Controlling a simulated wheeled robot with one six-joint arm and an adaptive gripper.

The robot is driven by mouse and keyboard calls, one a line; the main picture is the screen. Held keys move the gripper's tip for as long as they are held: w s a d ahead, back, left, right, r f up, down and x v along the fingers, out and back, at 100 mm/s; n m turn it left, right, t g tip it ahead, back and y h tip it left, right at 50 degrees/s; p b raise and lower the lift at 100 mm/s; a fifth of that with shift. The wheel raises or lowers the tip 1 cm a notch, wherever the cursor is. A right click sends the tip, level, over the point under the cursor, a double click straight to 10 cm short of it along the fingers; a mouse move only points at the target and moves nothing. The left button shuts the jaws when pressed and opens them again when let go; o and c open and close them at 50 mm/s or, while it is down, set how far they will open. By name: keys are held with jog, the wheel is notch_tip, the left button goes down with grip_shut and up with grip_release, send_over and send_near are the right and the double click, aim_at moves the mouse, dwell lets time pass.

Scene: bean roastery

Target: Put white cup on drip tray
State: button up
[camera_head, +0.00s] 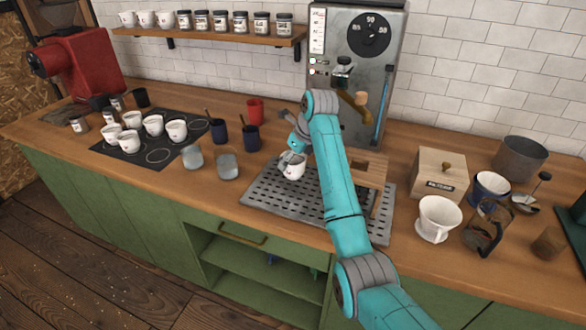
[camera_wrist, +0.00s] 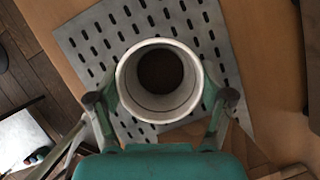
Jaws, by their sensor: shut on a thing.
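The white cup (camera_head: 293,172) is at my gripper (camera_head: 288,157), over the left part of the grey slotted drip tray (camera_head: 262,198). In the wrist view the cup (camera_wrist: 128,75) is upright, seen from above with a dark inside, and sits between the two fingers of my gripper (camera_wrist: 160,98). The fingers are shut on its sides. The drip tray (camera_wrist: 90,42) lies below the cup in the wrist view. I cannot tell whether the cup's base touches the tray. My arm hides part of the tray in the head view.
Two glass jars (camera_head: 227,166) stand left of the tray, with dark blue cups (camera_head: 251,138) behind. Several white cups (camera_head: 176,130) stand on a black mat (camera_head: 120,157). A wooden stand (camera_head: 369,172) rises at the tray's back right. A white dripper (camera_head: 438,217) stands further right.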

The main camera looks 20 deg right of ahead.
aim_at(300, 175)
jog(key=shift+f, duration=1.65)
jog(key=shift+f, duration=0.1)
jog(key=o, duration=1.2)
jog(key=v, duration=0.7)
jog(key=shift+r, duration=0.4)
jog(key=shift+s+f, duration=0.1)
